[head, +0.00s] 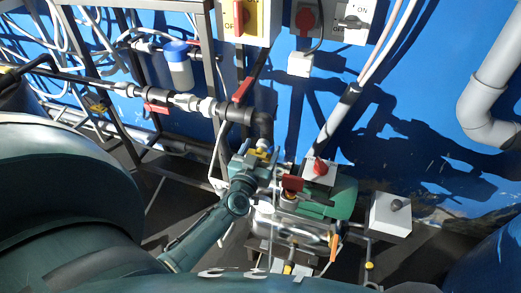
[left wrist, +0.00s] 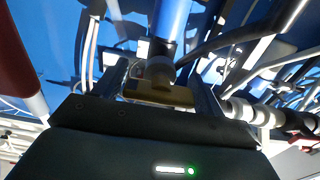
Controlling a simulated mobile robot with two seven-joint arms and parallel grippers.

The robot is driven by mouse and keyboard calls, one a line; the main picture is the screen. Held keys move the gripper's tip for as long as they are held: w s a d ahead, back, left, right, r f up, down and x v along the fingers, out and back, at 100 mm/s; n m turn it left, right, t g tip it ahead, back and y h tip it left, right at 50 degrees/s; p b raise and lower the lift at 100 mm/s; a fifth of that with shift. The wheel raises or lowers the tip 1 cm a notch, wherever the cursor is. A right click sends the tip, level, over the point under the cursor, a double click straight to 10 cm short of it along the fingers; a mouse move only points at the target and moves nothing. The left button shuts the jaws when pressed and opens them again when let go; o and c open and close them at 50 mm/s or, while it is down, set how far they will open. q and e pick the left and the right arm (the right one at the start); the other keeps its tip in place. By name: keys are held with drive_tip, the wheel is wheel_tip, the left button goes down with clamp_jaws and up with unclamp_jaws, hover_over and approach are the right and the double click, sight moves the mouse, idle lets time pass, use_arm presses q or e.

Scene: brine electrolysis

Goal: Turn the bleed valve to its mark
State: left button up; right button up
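My left gripper (head: 264,158) is at the pipework in the middle of the head view, right at a small yellow handle (head: 263,150). In the left wrist view the yellow-brown handle (left wrist: 160,93) lies crosswise between the two fingers, nearly filling the gap, below a blue pipe-like part (left wrist: 172,28). I cannot tell whether the fingers press on its ends. This handle appears to be the bleed valve; no mark on it can be made out. My right gripper is in neither view.
A dark pipe with a red lever (head: 243,90) runs just above the gripper. A green pump (head: 335,200) and a grey box with a red knob (head: 319,171) stand close on its right. Switch boxes (head: 250,20) hang on the blue wall above.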

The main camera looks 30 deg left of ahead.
use_arm(q)
drive_tip(key=c, duration=0.7)
drive_tip(key=shift+o, duration=0.2)
drive_tip(key=n, duration=0.2)
drive_tip(key=shift+n, duration=0.4)
drive_tip(key=n, duration=0.8)
drive_tip(key=shift+f, duration=0.1)
drive_tip(key=n, duration=0.3)
drive_tip(key=shift+n+b, duration=0.3)
drive_tip(key=shift+b, duration=0.1)
drive_tip(key=shift+n+b, duration=0.35)
drive_tip(key=shift+n, duration=1.35)
